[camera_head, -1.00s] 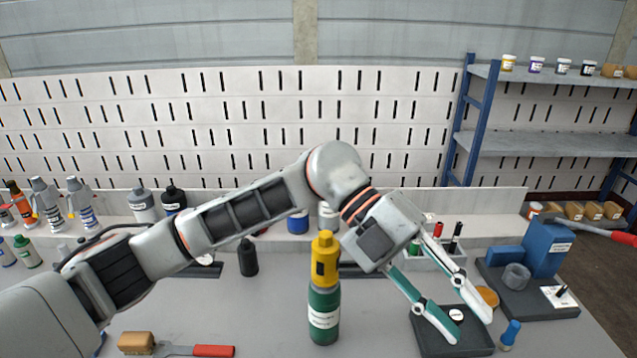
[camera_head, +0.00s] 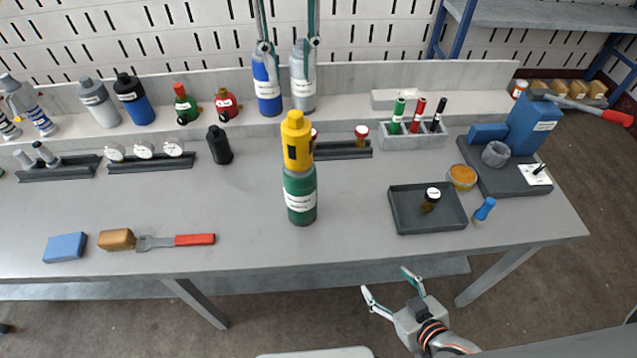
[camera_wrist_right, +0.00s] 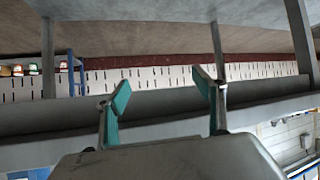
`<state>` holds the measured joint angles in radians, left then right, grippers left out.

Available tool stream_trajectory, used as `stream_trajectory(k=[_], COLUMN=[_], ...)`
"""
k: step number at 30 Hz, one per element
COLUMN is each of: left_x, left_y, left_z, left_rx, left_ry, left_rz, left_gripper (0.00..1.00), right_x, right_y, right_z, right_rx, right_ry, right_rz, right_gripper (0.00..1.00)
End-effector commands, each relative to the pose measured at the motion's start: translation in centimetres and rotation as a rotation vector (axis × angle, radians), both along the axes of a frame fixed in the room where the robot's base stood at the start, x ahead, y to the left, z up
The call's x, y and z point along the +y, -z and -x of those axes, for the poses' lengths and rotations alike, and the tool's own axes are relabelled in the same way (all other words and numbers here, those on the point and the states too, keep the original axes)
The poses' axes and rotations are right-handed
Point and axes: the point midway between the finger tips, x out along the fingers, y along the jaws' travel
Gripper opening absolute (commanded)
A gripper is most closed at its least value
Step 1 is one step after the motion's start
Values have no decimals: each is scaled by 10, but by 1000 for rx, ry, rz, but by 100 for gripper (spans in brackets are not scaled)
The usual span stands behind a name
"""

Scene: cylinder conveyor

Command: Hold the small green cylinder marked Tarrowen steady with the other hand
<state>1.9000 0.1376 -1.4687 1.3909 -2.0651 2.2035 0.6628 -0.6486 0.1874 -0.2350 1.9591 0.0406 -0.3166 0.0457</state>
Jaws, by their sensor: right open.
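A green cylinder (camera_head: 300,200) with a white label stands upright on the bench, a yellow fitting (camera_head: 297,140) on its top; its label is too small to read. Another small green bottle with a red top (camera_head: 185,105) stands on the back ledge. My left gripper (camera_head: 287,62) hangs in from the top edge, fingers apart and pointing down, in front of the blue cylinder (camera_head: 268,95) and grey cylinder (camera_head: 302,95). My right gripper (camera_head: 388,285) is open and empty below the bench's front edge. Its spread fingers also show in the right wrist view (camera_wrist_right: 165,95).
A dark tray (camera_head: 405,225) holds a small brown jar; a blue-handled tool (camera_head: 484,209) lies beside it. A marker holder (camera_head: 428,141) and blue block (camera_head: 533,125) stand at right. A brush (camera_head: 190,240) and blue sponge (camera_head: 65,247) lie front left. Bench around the green cylinder is mostly clear.

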Motion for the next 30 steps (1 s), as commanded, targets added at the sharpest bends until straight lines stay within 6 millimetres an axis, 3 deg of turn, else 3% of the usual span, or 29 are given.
stream_trajectory(k=[5,13,21,30], left_x=[0,0,0,-1], left_y=[0,0,0,0], left_z=[0,0,0,0], left_rx=[1,1,2,2], left_ry=[2,3,3,3], left_rz=[1,2,2,2], left_gripper=[28,28,28,28], right_x=[13,20,-5,-34], right_y=[-15,-40,-60,-73], right_z=[9,45,86,107], right_rx=[-34,16,170,294], right_ry=[-52,-115,-114,-67], right_rz=[-170,-519,-831,-1008], right_gripper=[69,69,69,69])
